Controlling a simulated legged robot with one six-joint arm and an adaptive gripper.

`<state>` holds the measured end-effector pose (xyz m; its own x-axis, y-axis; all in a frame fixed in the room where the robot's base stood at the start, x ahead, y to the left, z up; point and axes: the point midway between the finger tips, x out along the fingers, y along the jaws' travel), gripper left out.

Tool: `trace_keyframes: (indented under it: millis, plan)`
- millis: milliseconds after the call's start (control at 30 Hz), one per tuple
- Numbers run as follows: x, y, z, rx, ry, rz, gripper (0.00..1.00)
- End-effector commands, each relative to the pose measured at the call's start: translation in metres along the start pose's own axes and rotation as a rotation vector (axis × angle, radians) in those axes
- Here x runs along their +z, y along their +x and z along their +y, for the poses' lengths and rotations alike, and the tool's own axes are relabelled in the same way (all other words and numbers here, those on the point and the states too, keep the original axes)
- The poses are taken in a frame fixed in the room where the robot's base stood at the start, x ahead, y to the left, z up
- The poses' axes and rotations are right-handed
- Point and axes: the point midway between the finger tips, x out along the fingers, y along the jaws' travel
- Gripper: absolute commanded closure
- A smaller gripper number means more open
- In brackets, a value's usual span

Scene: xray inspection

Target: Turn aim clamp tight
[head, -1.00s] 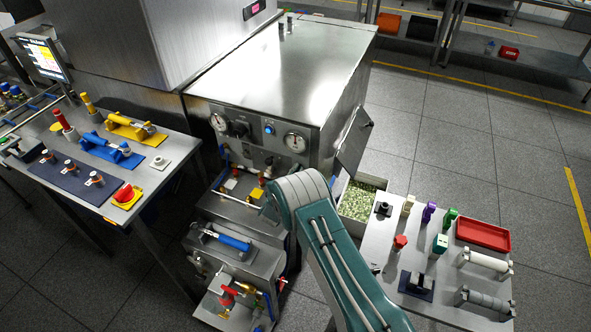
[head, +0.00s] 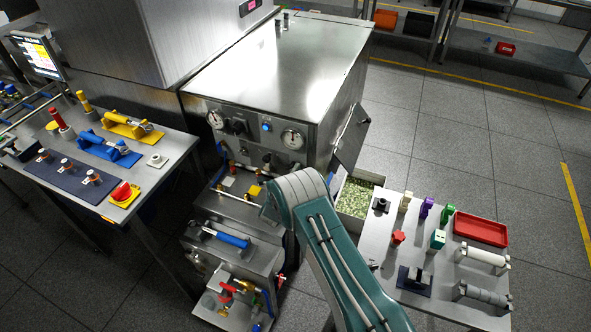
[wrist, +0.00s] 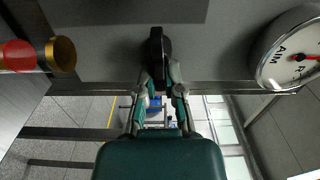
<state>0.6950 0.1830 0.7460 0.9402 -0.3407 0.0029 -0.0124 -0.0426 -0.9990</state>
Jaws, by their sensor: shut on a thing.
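In the wrist view, my gripper (wrist: 160,92) is shut on a dark clamp handle (wrist: 157,45). The fingers touch its lower end from both sides. A round white gauge marked AIM (wrist: 293,55) with a red needle is to the right of the handle, apart from it. In the head view, my gripper and the clamp handle are hidden behind my teal arm, in front of the steel machine (head: 290,60).
A red part with a brass end (wrist: 62,56) is left of the gripper in the wrist view. The left bench (head: 150,192) holds blue and yellow fixtures. The right table (head: 385,235) holds coloured blocks and a red tray (head: 481,229). A bin of green pieces (head: 356,197) stands between.

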Motion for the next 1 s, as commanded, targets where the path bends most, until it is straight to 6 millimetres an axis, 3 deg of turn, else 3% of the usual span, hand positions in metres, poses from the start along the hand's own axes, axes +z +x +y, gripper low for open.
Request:
trace_keyframes:
  millis: [667,700,767,1000]
  plan:
    - [-0.0036,-0.0006,0.0076,0.013,0.055,0.003,1.00]
    - [-0.0037,-0.0007,0.0077,0.013,0.055,0.004,0.76]
    - [-0.0036,-0.0007,0.0075,0.013,0.055,0.004,0.54]
    - [-0.0019,-0.0008,0.0044,0.007,0.057,0.002,0.54]
